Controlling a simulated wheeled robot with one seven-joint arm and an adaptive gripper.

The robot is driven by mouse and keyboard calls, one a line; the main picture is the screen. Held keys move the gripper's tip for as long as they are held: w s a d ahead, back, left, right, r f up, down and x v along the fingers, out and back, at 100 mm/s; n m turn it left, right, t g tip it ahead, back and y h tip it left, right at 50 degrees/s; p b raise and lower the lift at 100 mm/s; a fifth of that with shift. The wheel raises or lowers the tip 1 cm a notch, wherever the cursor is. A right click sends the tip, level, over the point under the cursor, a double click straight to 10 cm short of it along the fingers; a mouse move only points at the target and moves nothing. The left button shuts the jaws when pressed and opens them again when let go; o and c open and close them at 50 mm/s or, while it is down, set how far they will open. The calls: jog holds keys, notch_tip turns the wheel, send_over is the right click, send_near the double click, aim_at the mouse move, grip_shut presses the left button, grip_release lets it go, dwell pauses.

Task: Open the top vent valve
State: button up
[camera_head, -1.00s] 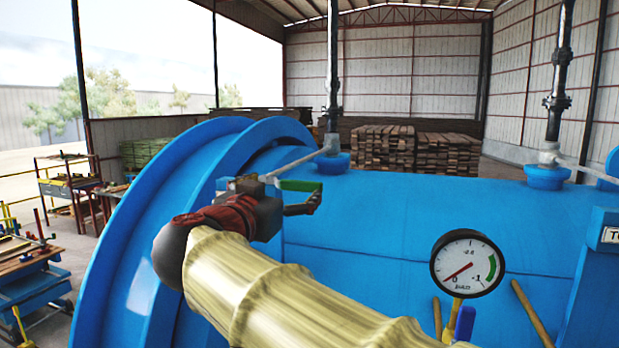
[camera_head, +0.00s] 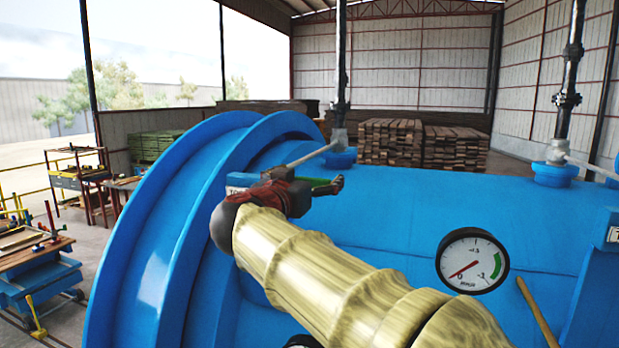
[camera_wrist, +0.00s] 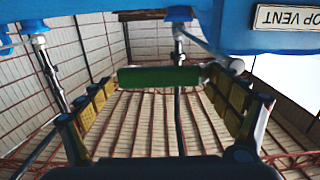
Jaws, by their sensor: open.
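The top vent valve's green handle (camera_head: 322,183) shows beside my gripper (camera_head: 318,188) in the head view, above the blue vessel (camera_head: 400,215). In the wrist view the green handle (camera_wrist: 160,77) lies across the picture, in line with the gap between the two yellow-padded fingers of my gripper (camera_wrist: 160,92). The fingers are spread wide and not closed on it. I cannot tell how deep the handle sits between them. The upside-down TOP VENT label (camera_wrist: 287,18) shows at the upper right. My arm hides part of the valve in the head view.
A grey pipe (camera_head: 341,70) rises from a blue flange behind the valve, and a second pipe (camera_head: 568,95) stands farther right. A pressure gauge (camera_head: 472,261) sits right of my arm. The vessel's large rim (camera_head: 165,240) is to the left.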

jog(key=shift+c, duration=0.5)
jog(key=c, duration=1.5)
jog(key=shift+c, duration=0.6)
jog(key=shift+f+m+b, duration=0.45)
jog(key=shift+f+m, duration=0.45)
jog(key=w+a+f+m+b, duration=0.3)
jog(key=a+f+m+b, duration=0.5)
jog(key=m, duration=0.8)
jog(key=shift+a+f+b, duration=0.3)
jog(key=shift+a+f, duration=0.05)
jog(key=shift+f, duration=0.5)
jog(key=shift+w, duration=0.1)
